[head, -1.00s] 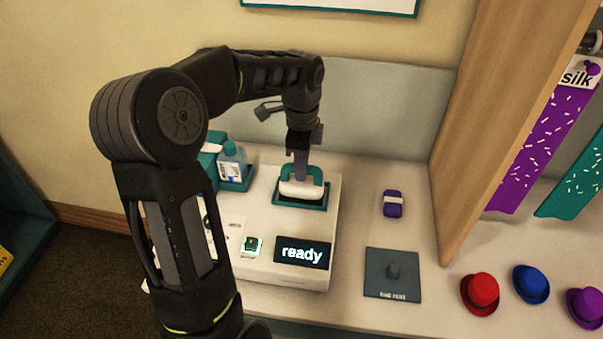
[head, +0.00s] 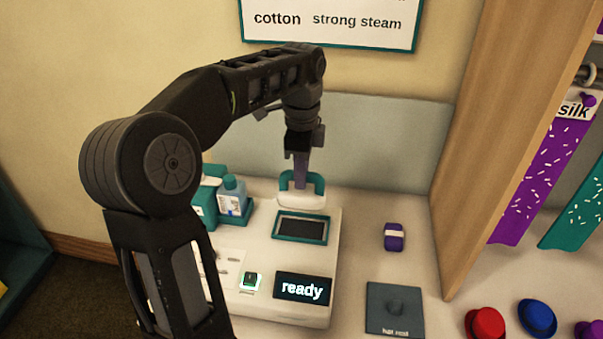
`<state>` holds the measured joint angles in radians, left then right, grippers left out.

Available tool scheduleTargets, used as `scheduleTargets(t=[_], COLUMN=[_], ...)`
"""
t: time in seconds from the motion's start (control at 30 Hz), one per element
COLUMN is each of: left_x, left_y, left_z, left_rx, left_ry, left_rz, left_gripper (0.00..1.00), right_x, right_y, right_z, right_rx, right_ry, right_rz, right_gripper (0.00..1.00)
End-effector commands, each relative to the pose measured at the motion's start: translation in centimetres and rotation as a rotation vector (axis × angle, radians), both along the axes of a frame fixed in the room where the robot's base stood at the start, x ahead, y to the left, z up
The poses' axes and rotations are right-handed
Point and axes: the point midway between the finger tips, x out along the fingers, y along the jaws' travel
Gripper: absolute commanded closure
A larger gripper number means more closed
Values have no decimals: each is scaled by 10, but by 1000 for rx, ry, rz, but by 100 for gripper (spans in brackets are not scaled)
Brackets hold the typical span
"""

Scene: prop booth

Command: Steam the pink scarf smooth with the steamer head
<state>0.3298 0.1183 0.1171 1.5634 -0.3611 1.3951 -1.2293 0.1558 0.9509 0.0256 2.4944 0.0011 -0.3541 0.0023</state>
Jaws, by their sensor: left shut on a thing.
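The steamer head (head: 300,197), white with a teal handle, is in my left gripper (head: 301,172). The gripper is shut on the handle from above, and the steamer head is clear of its teal-rimmed dock recess (head: 275,228), which looks empty. The dock is set in the white steamer base (head: 258,302), whose screen (head: 303,289) reads "ready". No pink scarf shows; a purple scarf (head: 536,190) and a teal one (head: 580,215), both with white flecks, hang at the right. My right gripper is out of view.
A wooden panel (head: 500,150) stands between the base and the scarves. A purple banded object (head: 394,236), a dark pad (head: 394,308) and several hats (head: 537,318) lie right. A wall sign (head: 330,22) reads "cotton strong steam".

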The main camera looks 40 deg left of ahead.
Motion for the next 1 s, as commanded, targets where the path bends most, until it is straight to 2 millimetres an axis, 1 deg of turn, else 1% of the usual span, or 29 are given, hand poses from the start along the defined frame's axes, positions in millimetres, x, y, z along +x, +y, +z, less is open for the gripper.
scheduleTargets(t=[0.17, 0.27, 0.37, 0.43, 0.57, 0.73, 0.8, 0.9, 1.0], left_x=[1, 3, 10, 17, 33, 54, 59, 65, 68], left_y=[0, -4, -14, -26, -58, -113, -134, -161, -179], left_z=[0, -2, -7, -12, -27, -50, -59, -69, -76], left_rx=[0, 0, -2, -3, -4, -3, -2, -1, 0], left_ry=[-1, -1, -1, 1, 3, 4, 4, 2, 0], left_rz=[2, 21, 79, 147, 331, 628, 748, 893, 995], left_gripper=[100, 100, 100, 100, 100, 100, 100, 100, 100], right_x=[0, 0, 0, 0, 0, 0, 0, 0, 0], right_y=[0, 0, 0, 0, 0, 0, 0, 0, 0], right_z=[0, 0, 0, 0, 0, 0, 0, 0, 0], right_rx=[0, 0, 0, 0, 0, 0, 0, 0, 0], right_ry=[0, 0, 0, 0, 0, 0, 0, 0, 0], right_rz=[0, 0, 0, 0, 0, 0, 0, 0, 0], right_gripper=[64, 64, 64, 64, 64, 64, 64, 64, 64])
